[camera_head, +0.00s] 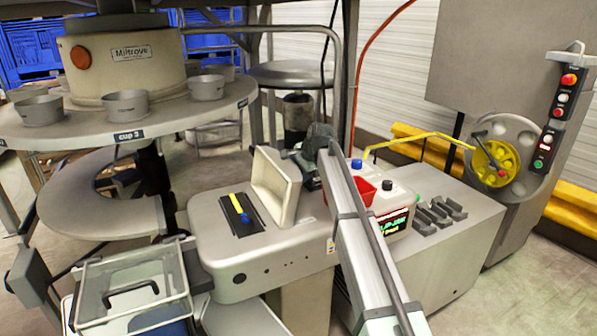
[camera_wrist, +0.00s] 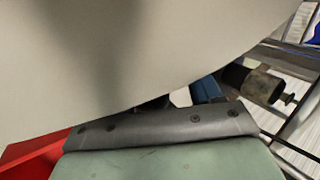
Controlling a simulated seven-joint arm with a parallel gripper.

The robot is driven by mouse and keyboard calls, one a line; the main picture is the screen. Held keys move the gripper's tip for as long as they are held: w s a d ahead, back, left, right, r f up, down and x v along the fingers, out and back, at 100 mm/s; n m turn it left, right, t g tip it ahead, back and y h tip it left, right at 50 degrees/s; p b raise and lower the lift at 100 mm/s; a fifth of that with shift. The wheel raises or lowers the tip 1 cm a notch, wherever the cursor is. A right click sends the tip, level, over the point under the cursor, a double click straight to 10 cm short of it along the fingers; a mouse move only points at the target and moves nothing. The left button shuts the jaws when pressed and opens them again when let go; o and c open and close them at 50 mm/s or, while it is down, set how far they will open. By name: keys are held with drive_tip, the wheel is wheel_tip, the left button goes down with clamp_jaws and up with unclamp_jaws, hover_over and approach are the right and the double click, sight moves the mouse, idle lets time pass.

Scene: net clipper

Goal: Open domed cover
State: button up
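A beige cover (camera_head: 276,184) stands tilted up on edge on the grey machine body (camera_head: 225,255). Beside its lower edge, a black plate with a yellow and blue piece (camera_head: 240,212) lies uncovered. My gripper (camera_head: 312,150) is at the far end of my arm, just behind and to the right of the cover's upper edge. Its fingers are not clear, and I cannot tell whether it touches the cover. In the wrist view a large smooth beige surface, apparently the cover (camera_wrist: 110,60), fills the upper left, very close to the camera.
Grey slotted blocks (camera_head: 440,212) sit on the right-hand cabinet. A round table with metal cups (camera_head: 126,104) is at left. A clear-lidded bin (camera_head: 130,285) is at front left.

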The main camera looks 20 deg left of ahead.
drive_tip(key=v, duration=1.3)
drive_tip(key=shift+s+d+r, duration=0.2)
drive_tip(key=shift+d+r, duration=0.05)
drive_tip(key=shift+r, duration=0.05)
